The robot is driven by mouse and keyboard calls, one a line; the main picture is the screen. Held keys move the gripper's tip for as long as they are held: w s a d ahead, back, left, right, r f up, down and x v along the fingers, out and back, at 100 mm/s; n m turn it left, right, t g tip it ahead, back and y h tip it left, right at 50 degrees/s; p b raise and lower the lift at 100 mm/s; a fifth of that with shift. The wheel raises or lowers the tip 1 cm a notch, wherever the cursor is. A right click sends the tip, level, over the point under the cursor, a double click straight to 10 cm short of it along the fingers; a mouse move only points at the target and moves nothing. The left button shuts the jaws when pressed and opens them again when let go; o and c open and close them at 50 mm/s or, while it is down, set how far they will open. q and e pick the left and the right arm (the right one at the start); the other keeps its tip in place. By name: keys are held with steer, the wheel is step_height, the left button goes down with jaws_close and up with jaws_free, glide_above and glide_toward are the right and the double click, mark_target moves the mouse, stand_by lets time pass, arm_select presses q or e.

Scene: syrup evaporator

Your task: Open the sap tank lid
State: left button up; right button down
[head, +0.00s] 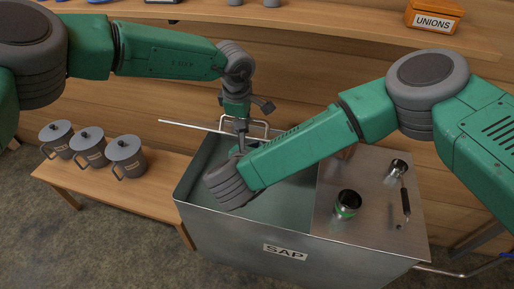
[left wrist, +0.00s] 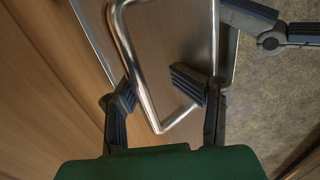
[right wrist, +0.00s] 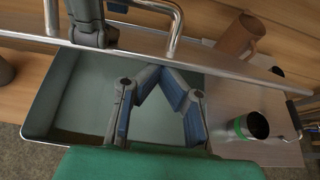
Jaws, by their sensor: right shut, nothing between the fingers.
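The sap tank (head: 285,251) is a metal box labelled SAP; its left basin is visible in the head view and the right wrist view (right wrist: 40,110). The lid (head: 180,125) stands tilted up, nearly edge-on, above the basin. Its wire handle (left wrist: 125,45) fills the middle of the left wrist view. My left gripper (left wrist: 155,88) is open, with the handle's bar between its fingers; I cannot tell whether they touch it. My right gripper (right wrist: 162,78) is shut and empty over the basin, below the lid's edge. My right wrist partly hides it in the head view.
A dark can with a green band (head: 346,204) and a small metal cup (head: 398,169) stand on the tank's right-hand top, beside a dark-handled tool (head: 405,204). Several grey lidded mugs (head: 126,155) stand on the left bench.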

arm_select(q)
steer(key=shift+s+f, duration=0.3)
arm_select(e)
steer(key=shift+w+d+r, duration=0.1)
steer(key=shift+w+r, duration=0.1)
steer(key=shift+r, duration=0.1)
